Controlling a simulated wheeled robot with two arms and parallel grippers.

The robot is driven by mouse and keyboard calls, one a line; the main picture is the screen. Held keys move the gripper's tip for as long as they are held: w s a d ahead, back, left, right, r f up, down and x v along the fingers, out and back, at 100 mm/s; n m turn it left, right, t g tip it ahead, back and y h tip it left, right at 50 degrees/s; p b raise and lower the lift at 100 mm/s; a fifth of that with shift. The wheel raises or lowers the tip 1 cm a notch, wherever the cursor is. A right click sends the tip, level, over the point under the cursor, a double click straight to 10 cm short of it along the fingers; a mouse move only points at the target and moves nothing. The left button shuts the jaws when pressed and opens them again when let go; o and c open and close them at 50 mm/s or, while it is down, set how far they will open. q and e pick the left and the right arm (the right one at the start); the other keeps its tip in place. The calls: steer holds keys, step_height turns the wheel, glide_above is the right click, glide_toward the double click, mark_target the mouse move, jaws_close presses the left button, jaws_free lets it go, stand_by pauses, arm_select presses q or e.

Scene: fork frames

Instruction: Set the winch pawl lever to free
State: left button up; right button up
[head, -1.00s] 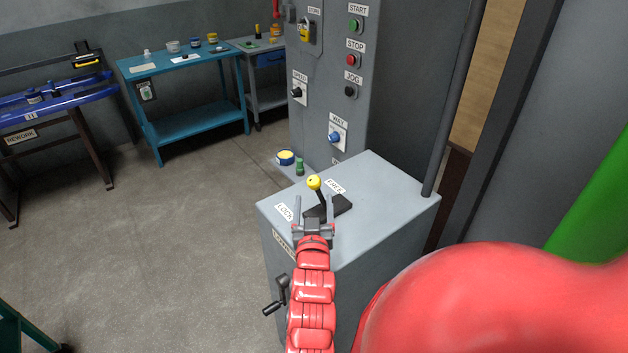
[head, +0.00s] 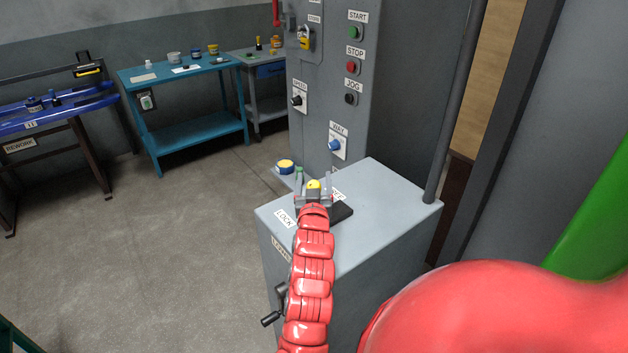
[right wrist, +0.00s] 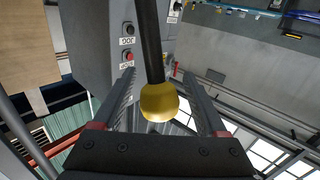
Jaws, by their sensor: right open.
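The pawl lever has a yellow ball knob (head: 313,186) and a dark shaft, on a black base plate (head: 341,214) atop a grey cabinet. A LOCK label (head: 285,218) lies left of it. The FREE label (head: 339,197) behind is partly covered. My right gripper (head: 314,177) is open, its fingers on either side of the knob. In the right wrist view the knob (right wrist: 158,102) sits between the spread fingers, with a gap on both sides. The shaft (right wrist: 151,40) runs up from it in that view. My arm hides most of the shaft in the head view. My left gripper is not in view.
The grey cabinet (head: 385,215) has a crank handle (head: 271,319) on its front left. Behind it stands a control panel with a blue WAY knob (head: 334,145). A vertical pole (head: 444,110) rises at the cabinet's right. Open floor (head: 170,250) lies to the left.

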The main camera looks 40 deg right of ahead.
steer(key=shift+c, duration=0.3)
jaws_close()
stand_by(1.1)
